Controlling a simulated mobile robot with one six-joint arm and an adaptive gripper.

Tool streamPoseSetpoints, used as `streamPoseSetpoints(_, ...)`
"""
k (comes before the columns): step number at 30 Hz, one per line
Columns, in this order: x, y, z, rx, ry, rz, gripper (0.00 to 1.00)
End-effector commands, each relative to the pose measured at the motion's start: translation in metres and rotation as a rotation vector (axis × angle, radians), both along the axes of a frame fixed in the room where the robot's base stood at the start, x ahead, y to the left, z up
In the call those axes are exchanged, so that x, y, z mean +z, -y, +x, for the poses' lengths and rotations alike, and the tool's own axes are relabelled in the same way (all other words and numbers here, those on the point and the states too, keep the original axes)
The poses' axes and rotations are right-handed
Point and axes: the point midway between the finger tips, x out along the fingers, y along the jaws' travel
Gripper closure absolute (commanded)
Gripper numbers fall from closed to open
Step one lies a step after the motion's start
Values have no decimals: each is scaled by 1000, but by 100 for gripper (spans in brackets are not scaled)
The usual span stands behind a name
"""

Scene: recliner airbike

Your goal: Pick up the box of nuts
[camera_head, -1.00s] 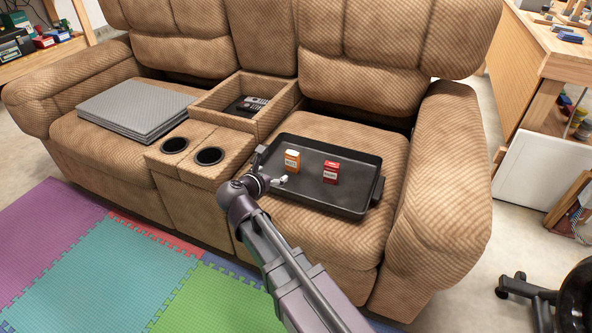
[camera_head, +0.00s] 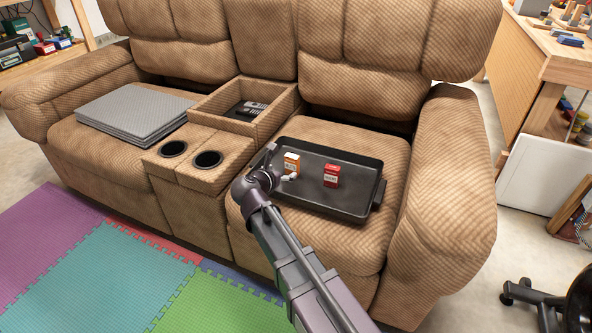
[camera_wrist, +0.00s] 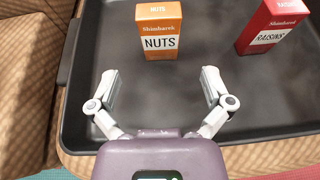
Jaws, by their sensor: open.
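The box of nuts (camera_wrist: 159,32) is small and orange with a white label reading NUTS. It stands upright in a dark tray (camera_wrist: 250,122) and also shows in the head view (camera_head: 291,164), partly behind my gripper. My gripper (camera_wrist: 158,85) is open and empty in the wrist view. Its two fingers point toward the box, one to each side, with the box a little beyond the fingertips. In the head view my gripper (camera_head: 285,178) is low over the tray's left part, just in front of the box.
A red raisins box (camera_head: 331,174) stands in the tray to the right of the nuts. The tray rests on the recliner's right seat. Left of it are a console with cup holders (camera_head: 208,160) and an open compartment (camera_head: 215,112). A thick armrest (camera_head: 447,190) bounds the right.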

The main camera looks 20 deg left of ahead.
Motion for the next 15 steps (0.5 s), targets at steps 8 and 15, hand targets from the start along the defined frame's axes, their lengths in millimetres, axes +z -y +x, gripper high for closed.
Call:
streamPoseSetpoints(8,-8,2,18,0,0,0,0)
streamPoseSetpoints(15,-7,3,18,0,0,0,0)
